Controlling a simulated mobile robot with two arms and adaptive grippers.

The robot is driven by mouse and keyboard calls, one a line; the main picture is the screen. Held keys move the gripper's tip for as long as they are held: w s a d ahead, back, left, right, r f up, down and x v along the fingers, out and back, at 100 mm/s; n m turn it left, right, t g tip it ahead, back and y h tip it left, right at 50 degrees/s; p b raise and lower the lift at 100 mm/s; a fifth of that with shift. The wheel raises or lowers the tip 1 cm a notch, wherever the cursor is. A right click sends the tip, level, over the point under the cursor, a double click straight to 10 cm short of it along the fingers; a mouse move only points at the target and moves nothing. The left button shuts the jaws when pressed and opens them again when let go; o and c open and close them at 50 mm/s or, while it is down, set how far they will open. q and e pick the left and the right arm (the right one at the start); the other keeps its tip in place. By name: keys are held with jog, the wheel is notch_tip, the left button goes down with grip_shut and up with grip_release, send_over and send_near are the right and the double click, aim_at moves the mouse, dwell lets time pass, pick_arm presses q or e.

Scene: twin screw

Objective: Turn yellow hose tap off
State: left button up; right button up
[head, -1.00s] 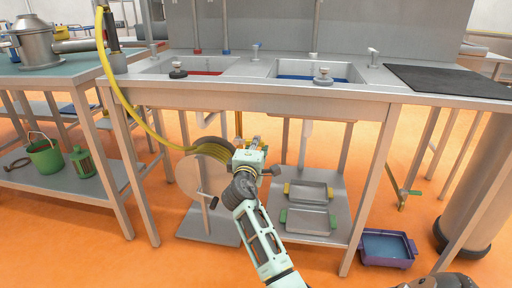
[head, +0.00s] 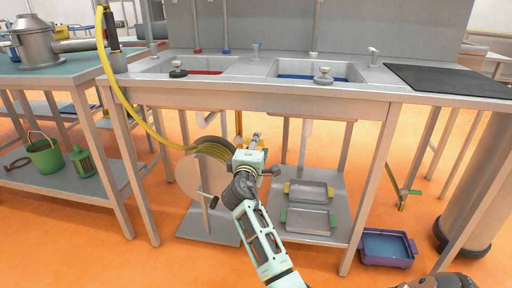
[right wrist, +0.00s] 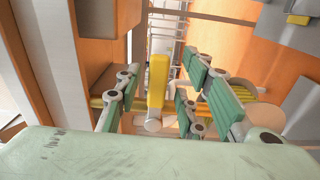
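The yellow tap handle (right wrist: 157,80) is an upright yellow bar in the right wrist view, between the green-padded fingers of my right gripper (right wrist: 160,92). Gaps show on both sides of it, so the fingers look open around it and apart from it. In the head view my right gripper (head: 256,141) reaches under the sink table, just right of the hose reel (head: 197,178). The gripper hides the handle there. The yellow hose (head: 134,112) runs from the table's left end down to the reel. My left gripper is not in view.
The steel sink table (head: 250,97) stands above my right gripper, with legs on both sides. Metal trays (head: 308,219) lie on the lower shelf to the right. A purple bin (head: 387,247) stands on the orange floor. A green bucket (head: 44,156) is far left.

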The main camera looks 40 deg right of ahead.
jog(key=v, duration=1.2)
